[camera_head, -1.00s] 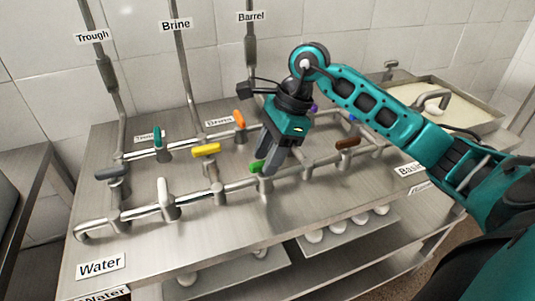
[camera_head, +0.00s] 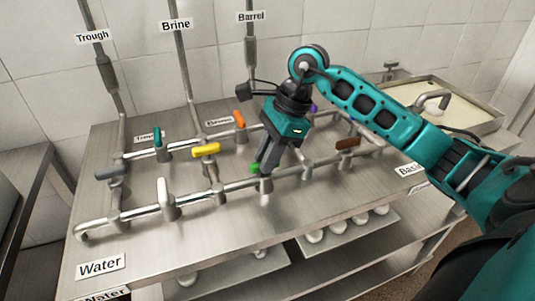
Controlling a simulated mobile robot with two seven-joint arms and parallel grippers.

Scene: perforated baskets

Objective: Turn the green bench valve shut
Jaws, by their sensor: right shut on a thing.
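The green bench valve (camera_head: 255,168) sits on the front pipe, right of the yellow-handled valve (camera_head: 207,150). Only a small green piece of its handle shows at the left of the fingers; the rest is hidden behind them. My right gripper (camera_head: 264,166) reaches down from above and is shut on the green handle. My left gripper is not in view.
Nearby handles are orange (camera_head: 239,119), teal (camera_head: 158,136), white (camera_head: 164,192), grey (camera_head: 111,172), brown (camera_head: 347,143) and purple (camera_head: 314,108). A sink basin (camera_head: 435,95) is at the back right. The bench front (camera_head: 200,240) is clear.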

